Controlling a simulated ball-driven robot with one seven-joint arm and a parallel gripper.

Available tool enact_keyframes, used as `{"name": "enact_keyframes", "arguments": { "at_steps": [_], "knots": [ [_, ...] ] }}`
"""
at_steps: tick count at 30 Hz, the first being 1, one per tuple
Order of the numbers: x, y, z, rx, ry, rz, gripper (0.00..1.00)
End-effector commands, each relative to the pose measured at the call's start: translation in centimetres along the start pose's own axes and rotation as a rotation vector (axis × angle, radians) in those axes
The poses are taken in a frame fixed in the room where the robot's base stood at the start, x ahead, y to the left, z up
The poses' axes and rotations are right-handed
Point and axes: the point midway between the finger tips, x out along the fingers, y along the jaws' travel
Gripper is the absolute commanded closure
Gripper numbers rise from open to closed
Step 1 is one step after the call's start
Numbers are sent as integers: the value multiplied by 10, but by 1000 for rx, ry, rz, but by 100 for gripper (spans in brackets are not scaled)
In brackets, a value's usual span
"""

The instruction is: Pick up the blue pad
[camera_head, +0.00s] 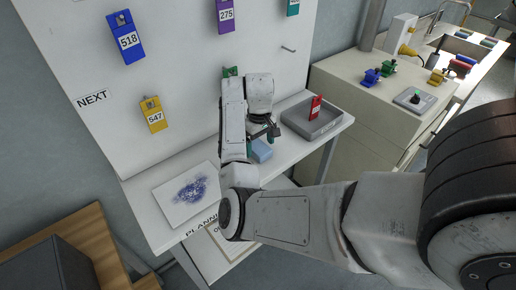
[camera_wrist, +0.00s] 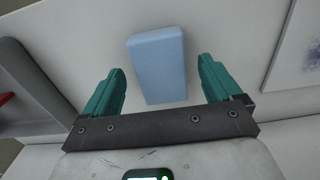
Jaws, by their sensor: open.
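The blue pad (camera_head: 261,151) is a light blue block on the white shelf, under my gripper in the head view. In the wrist view the blue pad (camera_wrist: 158,66) lies on the white surface, slightly tilted, between and beyond the two teal fingers. My gripper (camera_wrist: 161,78) is open and empty, with a finger on each side of the pad's near end and a gap on both sides. In the head view my gripper (camera_head: 262,136) is partly hidden by my own arm. I cannot tell how high the fingers are above the shelf.
A grey tray (camera_head: 318,124) with a red tag (camera_head: 316,107) stands right of the pad. A white sheet with blue scribbles (camera_head: 188,193) lies to the left. The white board (camera_head: 180,75) behind carries hanging tags, including a yellow one (camera_head: 152,115).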

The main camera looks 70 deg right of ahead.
Motion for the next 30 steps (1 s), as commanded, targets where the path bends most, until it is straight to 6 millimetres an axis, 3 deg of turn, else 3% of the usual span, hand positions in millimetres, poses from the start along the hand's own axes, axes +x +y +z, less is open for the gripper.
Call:
{"name": "enact_keyframes", "arguments": {
  "at_steps": [5,12,30],
  "knots": [
    [17,-1,0,-2,0,1,8],
    [19,0,0,-1,1,1,8],
    [18,0,0,-1,1,1,64]
  ]
}}
